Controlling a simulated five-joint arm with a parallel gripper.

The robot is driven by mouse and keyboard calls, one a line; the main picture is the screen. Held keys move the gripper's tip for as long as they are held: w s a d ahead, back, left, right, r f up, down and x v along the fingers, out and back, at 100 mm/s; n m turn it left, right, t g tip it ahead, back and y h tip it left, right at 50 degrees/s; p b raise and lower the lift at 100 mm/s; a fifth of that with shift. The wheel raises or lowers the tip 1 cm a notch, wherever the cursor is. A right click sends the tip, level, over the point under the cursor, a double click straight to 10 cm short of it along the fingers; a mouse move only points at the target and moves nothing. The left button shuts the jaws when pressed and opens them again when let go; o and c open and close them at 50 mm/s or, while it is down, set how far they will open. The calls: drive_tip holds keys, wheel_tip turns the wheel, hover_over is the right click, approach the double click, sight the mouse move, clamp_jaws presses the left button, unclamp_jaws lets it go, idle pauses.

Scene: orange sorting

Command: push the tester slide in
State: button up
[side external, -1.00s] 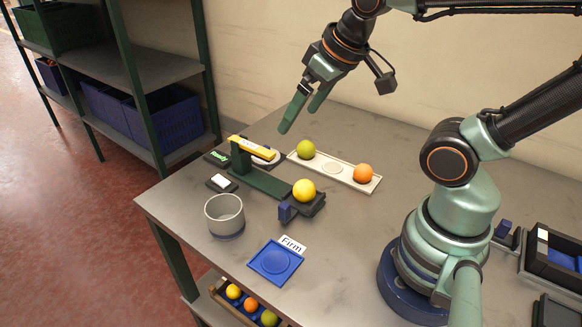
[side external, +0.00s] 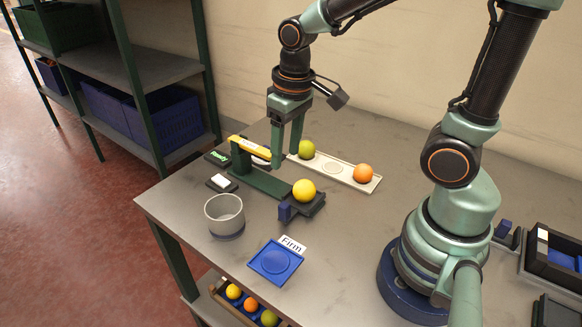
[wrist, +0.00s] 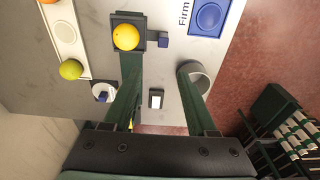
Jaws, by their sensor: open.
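The tester (side external: 262,182) has a dark green rail, a yellow bar (side external: 250,147) above its far end and a green "Ready" display (side external: 217,157). Its slide, a dark tray (side external: 314,208) with a blue handle (side external: 284,212), is out at the near right end and bears a yellow fruit (side external: 304,190). In the wrist view the fruit (wrist: 126,37) and the blue handle (wrist: 163,42) are at the top. My gripper (side external: 287,160) is open and empty, pointing down behind the rail, apart from the slide. Its fingers partly hide the rail in the wrist view.
A white tray (side external: 342,172) behind holds a green fruit (side external: 306,149) and an orange one (side external: 363,173). A grey cup (side external: 224,213), a white button (side external: 221,181) and a blue "Firm" plate (side external: 262,268) stand toward the front left. The table right of the slide is clear.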

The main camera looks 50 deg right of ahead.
sight(284, 205)
drive_tip(key=shift+g, duration=0.6)
drive_tip(key=f, duration=1.5)
drive_tip(key=shift+w+a, duration=0.1)
drive_tip(key=shift+a, duration=0.2)
drive_tip(key=shift+c, duration=0.3)
clamp_jaws()
